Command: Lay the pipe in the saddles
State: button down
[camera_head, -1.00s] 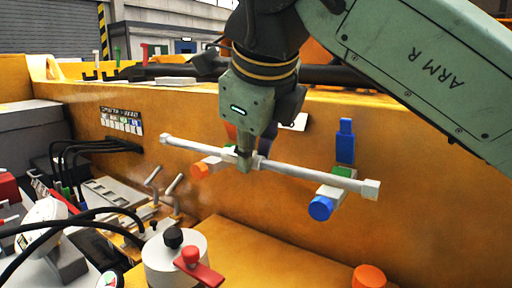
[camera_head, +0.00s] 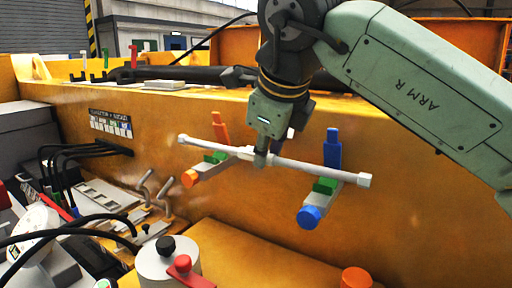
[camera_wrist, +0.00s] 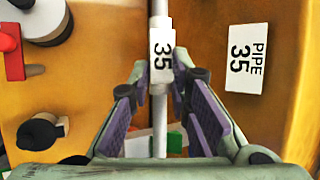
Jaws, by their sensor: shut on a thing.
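The white pipe (camera_head: 310,166) has a square cap at each end and slants down to the right. My gripper (camera_head: 262,160) is shut on it near the middle, on a sleeve marked 35 (camera_wrist: 161,50). The left saddle (camera_head: 213,171) has an orange end, a green block and an orange upright. The right saddle (camera_head: 322,198) has a blue end, a green block and a blue upright. The pipe crosses over both saddles in the head view, just above the green blocks. I cannot tell whether it touches them.
The yellow casting wall (camera_head: 405,150) stands behind the saddles. A PIPE 35 label (camera_wrist: 246,59) is on a yellow surface. Bent grey levers (camera_head: 160,188), black cables (camera_head: 75,155) and a white cylinder with a red handle (camera_head: 168,262) are at left. An orange knob (camera_head: 356,277) is in front.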

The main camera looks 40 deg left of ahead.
jog(key=shift+w+r, duration=0.1)
jog(key=shift+w, duration=0.45)
jog(key=shift+w+a+f+b, duration=0.1)
jog(key=shift+w+f+b, duration=0.15)
jog(key=shift+w+f, duration=0.35)
jog(key=shift+w+f+b, duration=0.25)
jog(key=shift+f, duration=0.55)
jog(key=c, duration=1.4)
grip_release()
jog(key=v, duration=1.2)
